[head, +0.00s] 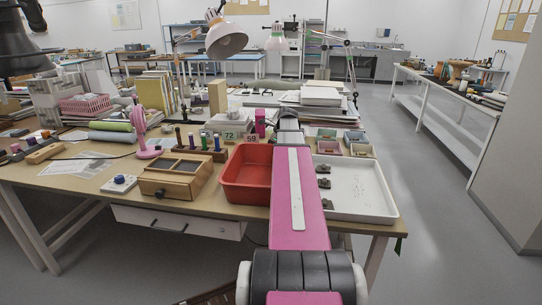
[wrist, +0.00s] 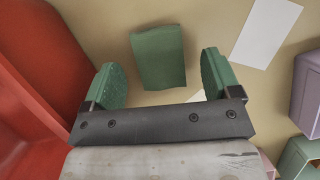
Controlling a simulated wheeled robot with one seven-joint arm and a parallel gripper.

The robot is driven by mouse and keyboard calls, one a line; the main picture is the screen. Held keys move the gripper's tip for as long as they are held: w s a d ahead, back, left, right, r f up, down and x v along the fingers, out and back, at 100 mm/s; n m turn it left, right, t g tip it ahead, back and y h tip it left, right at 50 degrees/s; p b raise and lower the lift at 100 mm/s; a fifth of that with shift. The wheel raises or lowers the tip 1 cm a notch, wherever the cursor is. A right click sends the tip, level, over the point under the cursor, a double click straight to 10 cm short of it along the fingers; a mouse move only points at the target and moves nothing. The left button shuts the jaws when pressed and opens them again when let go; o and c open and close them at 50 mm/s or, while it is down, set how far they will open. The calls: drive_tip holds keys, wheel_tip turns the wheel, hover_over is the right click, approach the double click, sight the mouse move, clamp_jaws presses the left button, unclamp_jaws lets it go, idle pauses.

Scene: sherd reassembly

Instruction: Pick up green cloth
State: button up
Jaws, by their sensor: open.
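In the wrist view, the green cloth (wrist: 158,57) lies as a small, roughly rectangular piece on the tan tabletop. My gripper (wrist: 160,75) is open, with one green-padded finger to the left of the cloth and one to the right. The near end of the cloth reaches between the fingers, with a gap on both sides. Nothing is held. In the head view my gripper (head: 289,125) is at the far end of my pink arm, and I cannot make out the cloth behind it.
A red tray (head: 231,195) stands left of my arm, its wall also in the wrist view (wrist: 50,50). A white tray (head: 370,205) with dark pieces is at right. Small coloured boxes (head: 355,137) stand behind it. White paper (wrist: 268,30) lies right of the cloth.

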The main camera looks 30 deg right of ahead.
drive_tip(key=shift+w+a+f, duration=0.15)
drive_tip(key=shift+w+f, duration=0.05)
drive_tip(key=shift+f, duration=0.35)
drive_tip(key=shift+c, duration=0.3)
drive_tip(key=c, duration=0.9)
drive_tip(key=shift+r, duration=0.15)
drive_tip(key=shift+c, duration=0.2)
wheel_tip(320, 180, up, 10)
drive_tip(key=shift+o, duration=0.4)
